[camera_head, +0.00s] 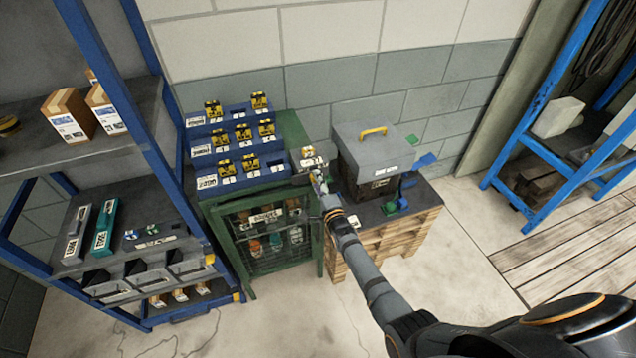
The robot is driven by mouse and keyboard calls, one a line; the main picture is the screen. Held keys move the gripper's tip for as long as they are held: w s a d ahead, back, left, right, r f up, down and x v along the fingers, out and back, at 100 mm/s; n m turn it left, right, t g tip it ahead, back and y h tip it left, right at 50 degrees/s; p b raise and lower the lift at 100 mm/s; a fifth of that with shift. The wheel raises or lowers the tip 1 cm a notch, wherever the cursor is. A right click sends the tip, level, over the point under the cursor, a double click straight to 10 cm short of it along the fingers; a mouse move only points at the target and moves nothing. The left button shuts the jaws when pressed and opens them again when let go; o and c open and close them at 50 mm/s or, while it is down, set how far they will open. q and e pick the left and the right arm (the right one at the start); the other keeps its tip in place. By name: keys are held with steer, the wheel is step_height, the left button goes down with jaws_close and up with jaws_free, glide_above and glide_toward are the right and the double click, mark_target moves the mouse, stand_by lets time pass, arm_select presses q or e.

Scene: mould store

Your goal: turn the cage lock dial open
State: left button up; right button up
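The green cage (243,268) stands against the wall in the middle of the view, with a mesh door and a pale label on it. Its door looks closed, and several rounded items show behind the mesh. My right gripper (317,176) is by the cage's upper right corner, just below a small pale and yellow part (308,156). I cannot tell whether they touch or whether the fingers are open or shut. I cannot make out the lock dial; my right gripper and forearm cover part of the cage's right edge. My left gripper is out of view.
Blue stepped racks (275,172) with yellow-black pieces sit on the cage. To its right, a grey lidded box (372,148) stands on a wooden crate (415,232). Blue shelving (150,115) stands left, a blue rack (535,140) right. The floor in front is clear.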

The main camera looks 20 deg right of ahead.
steer(key=shift+o, duration=0.6)
steer(key=s, duration=1.2)
steer(key=shift+d, duration=0.2)
steer(key=shift+f, duration=0.1)
